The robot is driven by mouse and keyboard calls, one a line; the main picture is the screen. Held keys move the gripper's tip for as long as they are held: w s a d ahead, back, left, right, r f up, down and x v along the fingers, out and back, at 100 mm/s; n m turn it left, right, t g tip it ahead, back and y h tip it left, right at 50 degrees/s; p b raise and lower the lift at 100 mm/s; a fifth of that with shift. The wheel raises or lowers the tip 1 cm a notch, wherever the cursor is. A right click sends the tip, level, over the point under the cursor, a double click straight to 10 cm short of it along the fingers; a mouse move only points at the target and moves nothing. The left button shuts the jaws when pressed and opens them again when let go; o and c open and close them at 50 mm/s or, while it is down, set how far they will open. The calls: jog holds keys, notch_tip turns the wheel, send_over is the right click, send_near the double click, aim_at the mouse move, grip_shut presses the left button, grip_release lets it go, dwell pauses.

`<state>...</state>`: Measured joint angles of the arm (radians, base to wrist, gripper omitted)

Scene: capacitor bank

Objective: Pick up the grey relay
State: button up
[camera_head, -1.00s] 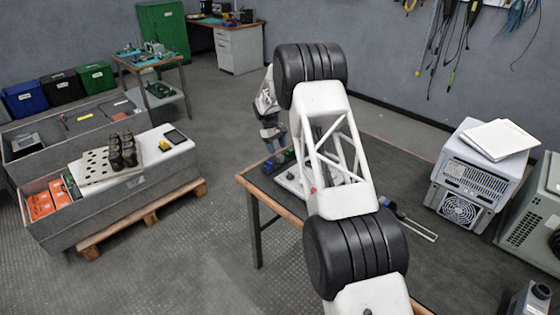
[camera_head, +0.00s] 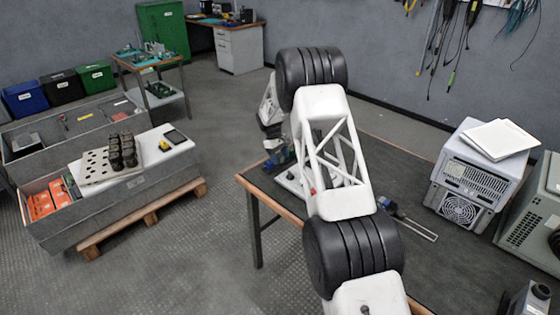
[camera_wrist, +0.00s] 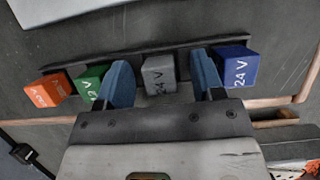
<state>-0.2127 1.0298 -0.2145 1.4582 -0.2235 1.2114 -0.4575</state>
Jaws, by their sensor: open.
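The grey relay (camera_wrist: 158,75) is a small cube-like block with dark lettering, set in a row on a dark strip in the wrist view. My gripper (camera_wrist: 163,78) is open, with one blue fingertip on each side of the grey relay. I cannot tell whether the fingertips touch it. In the head view my gripper (camera_head: 277,152) is small and partly hidden by my own arm, over the table's far left corner. The grey relay cannot be made out there.
A green relay (camera_wrist: 91,84) sits just left of the left finger, and an orange relay (camera_wrist: 51,90) farther left. A blue relay (camera_wrist: 236,66) is close by the right finger. The wooden table edge (camera_wrist: 270,103) runs close by. Tools (camera_head: 408,219) lie on the table.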

aim_at(280, 156)
jog(key=c, duration=1)
jog(key=shift+r, duration=0.2)
jog(key=shift+r, duration=4.8)
jog(key=s+d, duration=0.3)
jog(key=d, duration=1.1)
jog(key=shift+f, duration=0.25)
jog(key=shift+s, duration=0.1)
